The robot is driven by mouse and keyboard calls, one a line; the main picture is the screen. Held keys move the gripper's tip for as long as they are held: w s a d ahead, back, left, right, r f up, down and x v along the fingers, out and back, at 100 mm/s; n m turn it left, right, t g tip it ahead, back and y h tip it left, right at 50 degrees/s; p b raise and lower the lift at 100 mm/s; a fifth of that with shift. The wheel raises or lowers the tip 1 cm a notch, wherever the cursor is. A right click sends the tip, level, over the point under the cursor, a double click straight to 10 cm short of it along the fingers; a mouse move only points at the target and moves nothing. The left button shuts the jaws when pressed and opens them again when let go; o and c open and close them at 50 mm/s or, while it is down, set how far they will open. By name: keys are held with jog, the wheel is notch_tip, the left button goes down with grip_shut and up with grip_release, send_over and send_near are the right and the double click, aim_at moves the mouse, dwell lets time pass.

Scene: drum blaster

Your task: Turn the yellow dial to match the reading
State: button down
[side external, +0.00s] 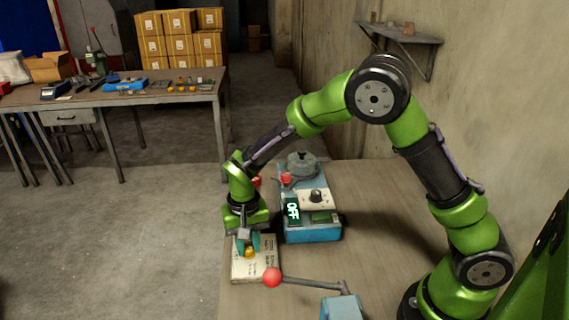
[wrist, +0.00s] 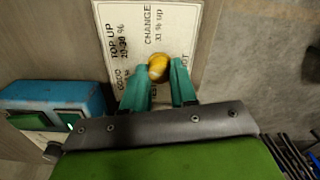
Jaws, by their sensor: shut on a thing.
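The yellow dial (wrist: 158,67) is a round knob on a white panel (wrist: 135,22) printed with black words, among them "TOP UP 20-30 %" and "CHANGE". In the side external view the dial (side external: 249,253) sits low on the panel (side external: 243,272). My gripper (wrist: 160,80) has its two teal fingers on either side of the dial, shut on it; it also shows in the side external view (side external: 249,244), pointing down. The fingers and palm hide the lower part of the panel, so the dial's pointing direction is hard to tell.
A blue device (side external: 312,233) with an "OFF" display and a black knob stands right of the panel. A red-balled lever (side external: 272,278) lies close in front. A side table (side external: 190,90) with tools stands behind left.

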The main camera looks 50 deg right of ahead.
aim_at(252, 250)
jog(key=c, duration=0.9)
grip_release()
notch_tip(252, 250, up, 17)
jog(key=s+d+r+n+t, duration=0.1)
jog(key=s+d+t, duration=0.1)
jog(key=s, duration=0.4)
jog(key=s+d+r+t+y, duration=0.1)
jog(key=s+d+r+t, duration=0.1)
jog(key=s, duration=0.4)
jog(key=s+d+r+n+t+y, duration=0.1)
jog(key=s+d+r+t, duration=0.1)
jog(key=s, duration=0.4)
jog(key=shift+s+d+n+t, duration=0.1)
jog(key=shift+d+n+t, duration=0.2)
jog(key=shift+d+t, duration=0.45)
